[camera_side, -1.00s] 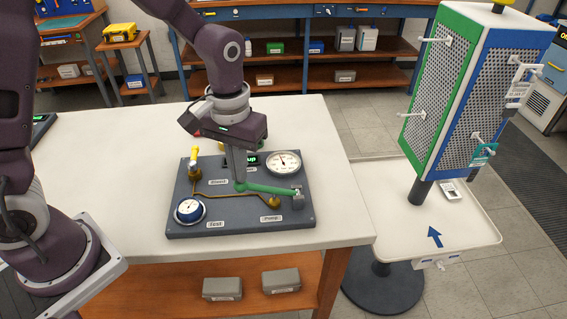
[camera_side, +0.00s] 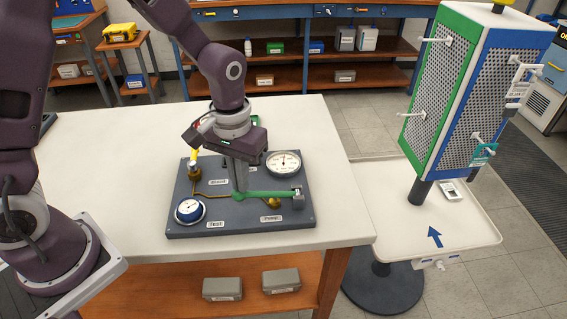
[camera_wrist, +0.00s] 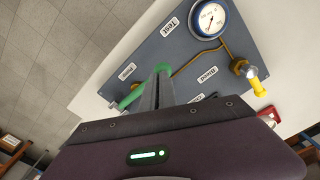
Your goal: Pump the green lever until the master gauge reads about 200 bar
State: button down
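The green lever (camera_side: 268,194) runs nearly level from its grey pivot block at the right of the dark test panel (camera_side: 240,229). My gripper (camera_side: 240,190) points down at the lever's free left end, with its fingers close together on it. In the wrist view, green shows at the fingertips of my gripper (camera_wrist: 162,74), and the lever (camera_wrist: 131,97) extends to the left. The master gauge (camera_side: 284,162), large and white-faced, is at the panel's back right. Its needle points roughly upward; the numbers are too small to read.
A smaller blue-rimmed gauge (camera_side: 189,210) sits at the panel's front left. A valve with a yellow handle (camera_side: 194,160) stands behind it. The white table around the panel is mostly clear. A pegboard stand (camera_side: 452,100) is off to the right.

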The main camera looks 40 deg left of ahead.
jog(key=shift+f, duration=0.9)
jog(key=shift+r, duration=2.9)
jog(key=shift+f, duration=0.1)
jog(key=shift+f, duration=1.3)
jog(key=shift+r, duration=1.4)
